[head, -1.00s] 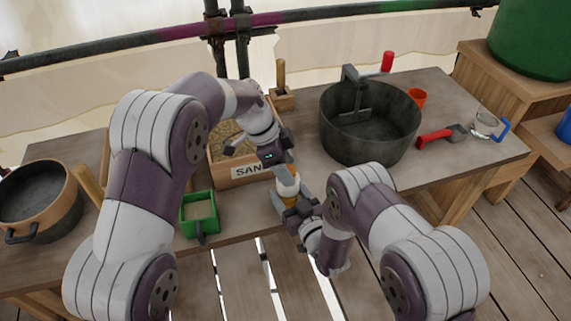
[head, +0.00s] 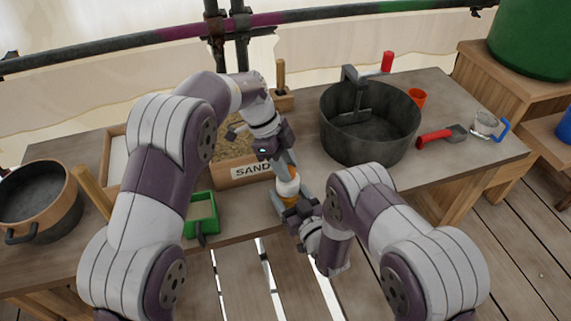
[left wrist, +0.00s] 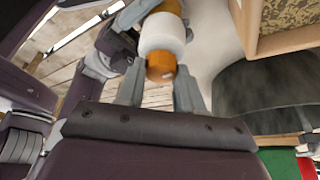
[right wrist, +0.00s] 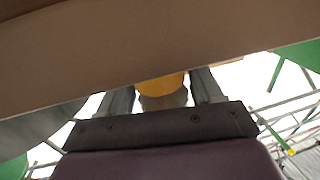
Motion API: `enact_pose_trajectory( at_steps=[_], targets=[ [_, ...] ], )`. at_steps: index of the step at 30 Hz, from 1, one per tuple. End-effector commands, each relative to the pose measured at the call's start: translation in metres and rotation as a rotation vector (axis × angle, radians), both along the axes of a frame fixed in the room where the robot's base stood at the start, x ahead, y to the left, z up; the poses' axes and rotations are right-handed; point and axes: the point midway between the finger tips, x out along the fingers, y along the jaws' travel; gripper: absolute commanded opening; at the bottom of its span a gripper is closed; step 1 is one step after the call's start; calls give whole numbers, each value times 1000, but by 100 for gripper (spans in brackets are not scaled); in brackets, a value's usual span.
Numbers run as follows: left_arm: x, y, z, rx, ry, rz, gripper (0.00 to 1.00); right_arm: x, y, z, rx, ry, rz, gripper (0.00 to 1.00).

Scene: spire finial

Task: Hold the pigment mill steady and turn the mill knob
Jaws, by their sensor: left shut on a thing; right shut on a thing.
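My right gripper (head: 295,207) is shut on the mill's lower body from the front right. In the right wrist view the orange body (right wrist: 160,84) shows between the right fingers. The fingers partly hide the mill in the head view.
A sand box (head: 240,172) stands just behind the mill. A dark pot (head: 368,145) is to the right, and a green tray (head: 201,212) to the left. A red-handled scoop (head: 435,137) lies at right. The table's front edge is close to the mill.

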Motion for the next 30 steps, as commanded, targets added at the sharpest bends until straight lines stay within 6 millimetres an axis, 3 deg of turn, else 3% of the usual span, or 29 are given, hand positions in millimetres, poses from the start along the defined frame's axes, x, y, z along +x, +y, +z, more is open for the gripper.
enact_pose_trajectory(
  at_steps=[12, 27, 28, 30],
  targets=[
    [1, 0, 0, -1, -2, -179, 6, 0, 0, 0, 0, 0, 0, 31],
    [2, 0, 1, -1, -2, -199, 6, 0, 0, 0, 0, 1, 0, 31],
    [2, 0, 1, -1, -3, -199, 40, 0, 0, 0, 0, 1, 0, 31],
    [2, 0, 1, -1, -2, -199, 62, 0, 0, 0, 0, 1, 0, 31]
  ],
)
